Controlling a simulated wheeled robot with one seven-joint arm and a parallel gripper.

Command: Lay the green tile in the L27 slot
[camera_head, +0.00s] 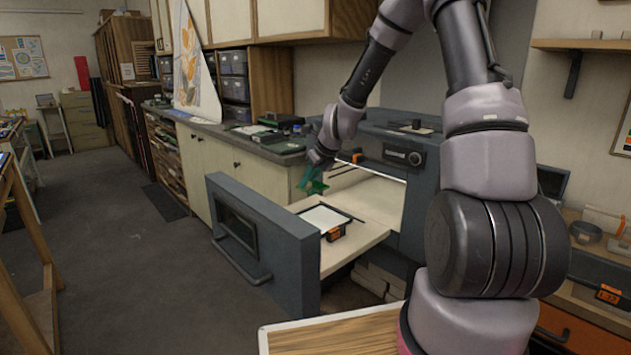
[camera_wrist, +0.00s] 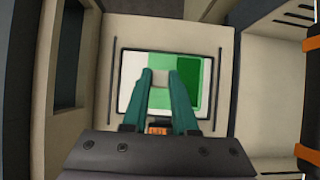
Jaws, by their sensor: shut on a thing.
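My gripper (camera_wrist: 160,80) has teal fingers and points down over the pulled-out drawer in the wrist view. It is shut on the green tile (camera_wrist: 192,75), with a small pale block between the fingertips. The tile shows bands from light to dark green. In the head view the tile (camera_head: 314,187) hangs at my gripper (camera_head: 312,178), above the drawer. Below it is a dark-rimmed slot with a white inside (camera_head: 324,218) and an orange label (camera_head: 335,233); the label also shows in the wrist view (camera_wrist: 157,130), too small to read. The tile covers the slot's right part in the wrist view.
The grey drawer front (camera_head: 255,235) stands upright to the left of the slot. The grey cabinet (camera_head: 395,160) stands behind the drawer. Thin dark bars (camera_wrist: 220,85) flank the slot. A wooden tabletop (camera_head: 345,335) lies in front.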

